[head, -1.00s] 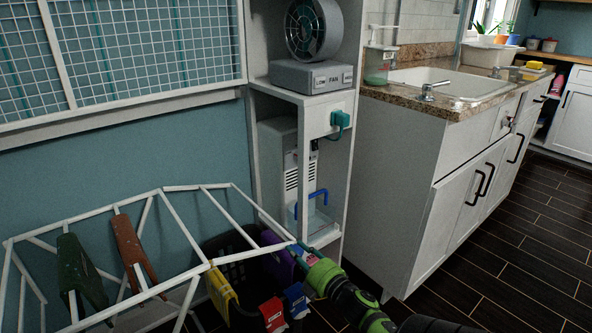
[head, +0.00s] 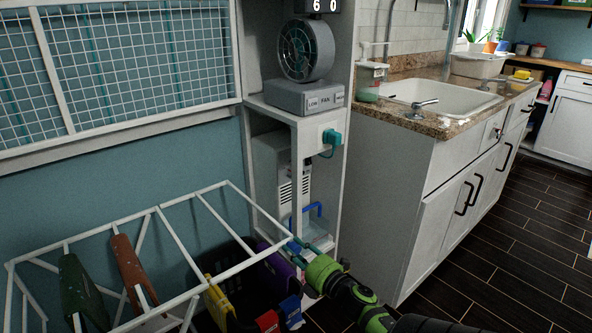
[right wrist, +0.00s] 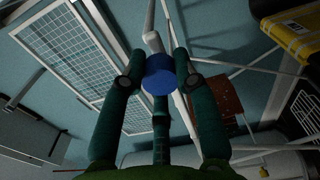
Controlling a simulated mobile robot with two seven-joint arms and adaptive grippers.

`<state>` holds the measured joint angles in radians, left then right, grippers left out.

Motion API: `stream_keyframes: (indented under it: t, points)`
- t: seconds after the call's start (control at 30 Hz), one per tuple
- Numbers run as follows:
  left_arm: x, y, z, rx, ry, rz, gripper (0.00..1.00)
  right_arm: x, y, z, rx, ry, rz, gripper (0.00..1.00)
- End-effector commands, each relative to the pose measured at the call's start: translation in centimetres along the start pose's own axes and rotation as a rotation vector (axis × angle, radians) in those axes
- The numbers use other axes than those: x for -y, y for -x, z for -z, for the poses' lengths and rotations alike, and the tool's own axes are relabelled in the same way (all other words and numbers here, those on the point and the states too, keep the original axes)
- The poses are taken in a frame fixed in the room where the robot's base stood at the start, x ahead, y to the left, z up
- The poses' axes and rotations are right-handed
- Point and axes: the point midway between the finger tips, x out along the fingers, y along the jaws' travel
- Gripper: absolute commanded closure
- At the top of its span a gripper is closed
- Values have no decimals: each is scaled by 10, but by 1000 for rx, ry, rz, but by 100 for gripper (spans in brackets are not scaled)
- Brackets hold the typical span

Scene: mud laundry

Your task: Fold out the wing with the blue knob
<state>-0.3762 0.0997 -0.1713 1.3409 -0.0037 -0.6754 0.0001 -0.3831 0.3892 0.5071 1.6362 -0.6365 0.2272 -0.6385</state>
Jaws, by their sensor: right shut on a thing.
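The white drying rack (head: 110,235) stands at the lower left of the head view. Its right wing (head: 262,210) is a white bar frame that slopes up to the right from the rack's middle part. The blue knob (right wrist: 159,75) is in the right wrist view, between the dark green fingers of my right gripper (right wrist: 157,82). In the head view my right gripper (head: 300,248) is at the wing's outer near corner, shut on the knob. The knob is hidden there. My left gripper is not in view.
A dark basket (head: 252,290) with coloured packs is below the wing. A white shelf unit with a fan (head: 306,50) stands close behind the gripper. The sink cabinet (head: 420,215) is at the right. Green and brown cloths (head: 130,265) hang on the rack.

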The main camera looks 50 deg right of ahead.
Motion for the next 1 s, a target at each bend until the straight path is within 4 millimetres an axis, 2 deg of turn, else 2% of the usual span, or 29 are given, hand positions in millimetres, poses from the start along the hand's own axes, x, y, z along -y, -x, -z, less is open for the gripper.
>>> stream_keyframes:
  t: [0.03,0.33,0.37,0.4,0.43,0.77,0.87,1.0]
  points:
    - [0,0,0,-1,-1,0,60,-1,0,-7,15,9,2,100]
    - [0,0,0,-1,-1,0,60,-4,-1,-7,14,9,-2,100]
    - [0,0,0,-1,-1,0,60,-4,-1,-7,14,9,-3,66]
    - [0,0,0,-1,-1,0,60,-4,-1,-7,14,9,-3,50]
    - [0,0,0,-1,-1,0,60,-4,-1,-6,14,9,-3,46]
    - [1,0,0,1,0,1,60,-3,0,-3,7,5,-4,46]
    - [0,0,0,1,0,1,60,-3,8,-3,6,5,-3,46]
    - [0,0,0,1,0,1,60,-2,31,-3,8,5,0,46]
